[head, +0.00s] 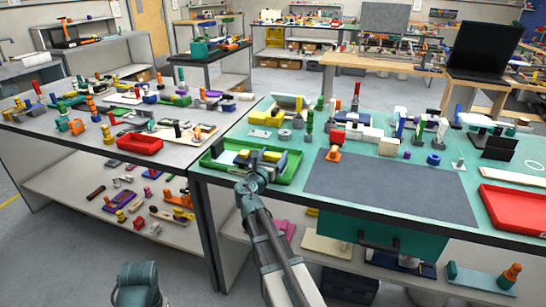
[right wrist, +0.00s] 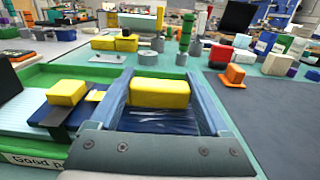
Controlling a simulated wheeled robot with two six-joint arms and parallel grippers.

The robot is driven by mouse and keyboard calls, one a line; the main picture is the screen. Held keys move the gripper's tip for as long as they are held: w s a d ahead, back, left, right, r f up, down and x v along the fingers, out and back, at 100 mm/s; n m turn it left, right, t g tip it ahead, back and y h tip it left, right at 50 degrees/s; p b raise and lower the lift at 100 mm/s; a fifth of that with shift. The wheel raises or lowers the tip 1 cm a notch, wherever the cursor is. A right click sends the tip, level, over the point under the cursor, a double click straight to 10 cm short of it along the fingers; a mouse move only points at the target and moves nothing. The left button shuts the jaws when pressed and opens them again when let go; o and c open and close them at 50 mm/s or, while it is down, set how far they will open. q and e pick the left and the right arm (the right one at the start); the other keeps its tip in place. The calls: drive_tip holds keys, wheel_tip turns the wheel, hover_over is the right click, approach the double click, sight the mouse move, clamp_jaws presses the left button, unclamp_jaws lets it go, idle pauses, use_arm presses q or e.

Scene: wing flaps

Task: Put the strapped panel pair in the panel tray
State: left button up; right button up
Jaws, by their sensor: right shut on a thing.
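The green panel tray (head: 219,164) lies at the front left of the green-topped bench. Its label starting "Good pa" shows in the right wrist view (right wrist: 35,160). My right gripper (head: 262,160) is over the tray. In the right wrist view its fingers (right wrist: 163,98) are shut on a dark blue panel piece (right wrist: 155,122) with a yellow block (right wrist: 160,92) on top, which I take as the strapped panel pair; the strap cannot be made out. Left of it in the tray lies another dark blue piece with a yellow block (right wrist: 67,92).
A dark grey mat (head: 390,188) lies right of the tray, with an orange piece (head: 333,154) at its back edge. Yellow blocks (head: 266,118) and grey cylinders stand behind the tray. A red tray (head: 515,208) is at the far right. The mat is clear.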

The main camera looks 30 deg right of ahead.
drive_tip(key=o, duration=1.1)
drive_tip(key=shift+f, duration=0.1)
drive_tip(key=shift+o, duration=1.1)
drive_tip(key=shift+s+a+r, duration=0.15)
drive_tip(key=shift+r, duration=0.05)
drive_tip(key=v, duration=1.1)
drive_tip(key=shift+s+a, duration=0.2)
drive_tip(key=shift+a, duration=0.1)
